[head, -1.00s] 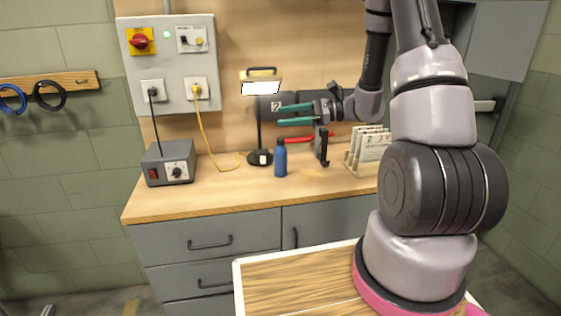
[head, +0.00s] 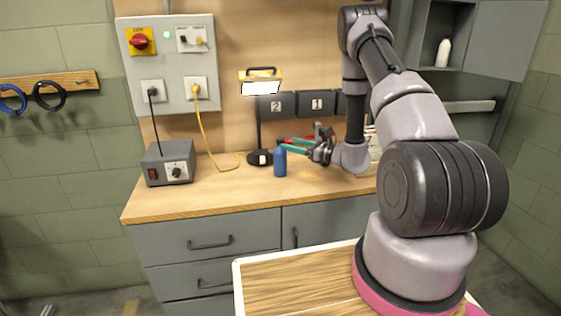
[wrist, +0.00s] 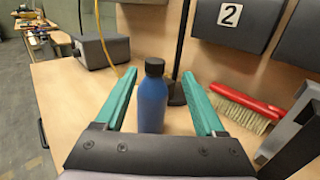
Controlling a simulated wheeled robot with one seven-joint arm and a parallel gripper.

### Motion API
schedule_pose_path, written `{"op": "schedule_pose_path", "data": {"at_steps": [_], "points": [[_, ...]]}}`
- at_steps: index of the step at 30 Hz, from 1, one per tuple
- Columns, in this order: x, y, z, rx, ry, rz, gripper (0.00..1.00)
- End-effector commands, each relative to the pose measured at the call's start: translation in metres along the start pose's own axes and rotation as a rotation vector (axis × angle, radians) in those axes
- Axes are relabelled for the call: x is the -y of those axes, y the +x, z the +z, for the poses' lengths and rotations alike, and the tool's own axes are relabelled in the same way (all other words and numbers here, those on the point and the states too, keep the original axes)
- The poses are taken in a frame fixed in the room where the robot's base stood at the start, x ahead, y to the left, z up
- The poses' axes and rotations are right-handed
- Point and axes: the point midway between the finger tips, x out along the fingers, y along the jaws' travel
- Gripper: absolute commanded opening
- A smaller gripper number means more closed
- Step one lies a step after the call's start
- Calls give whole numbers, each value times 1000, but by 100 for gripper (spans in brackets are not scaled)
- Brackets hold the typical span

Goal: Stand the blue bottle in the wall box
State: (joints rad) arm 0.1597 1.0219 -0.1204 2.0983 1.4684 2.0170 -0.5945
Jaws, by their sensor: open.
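The blue bottle (head: 280,163) with a black cap stands upright on the wooden bench top. My gripper (head: 284,146) is open, its teal fingers level and pointing left at the bottle's upper part. In the wrist view the bottle (wrist: 152,105) shows between the two spread fingers (wrist: 158,76), with a gap on each side. How deep it sits between them I cannot tell. An open grey wall box (head: 428,52) hangs at the upper right, its door swung to the right, with a white bottle (head: 443,53) inside.
A lamp (head: 260,157) stands just behind the bottle. A red-handled brush (wrist: 240,108) lies to the right. A grey power unit (head: 169,163) and yellow cable are left. Numbered grey bins (head: 277,106) hang behind. The bench front is clear.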

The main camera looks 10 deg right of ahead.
Motion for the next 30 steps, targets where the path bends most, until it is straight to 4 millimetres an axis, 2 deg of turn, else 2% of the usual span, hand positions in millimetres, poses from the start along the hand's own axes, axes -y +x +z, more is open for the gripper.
{"op": "schedule_pose_path", "data": {"at_steps": [6, 9, 13, 19, 23, 24, 25, 30], "points": [[-10, 32, 1, 0, -2, 8, 72], [-8, 44, 1, 0, -3, 6, 72], [-7, 51, 1, 0, -1, 3, 72], [-7, 51, 1, 0, -1, 2, 72], [-7, 51, 1, 0, -1, 2, 22], [-7, 51, 1, 0, -1, 2, 6], [-7, 51, 1, 0, -1, 2, 0], [-7, 50, 1, 0, -1, 2, 0]]}}
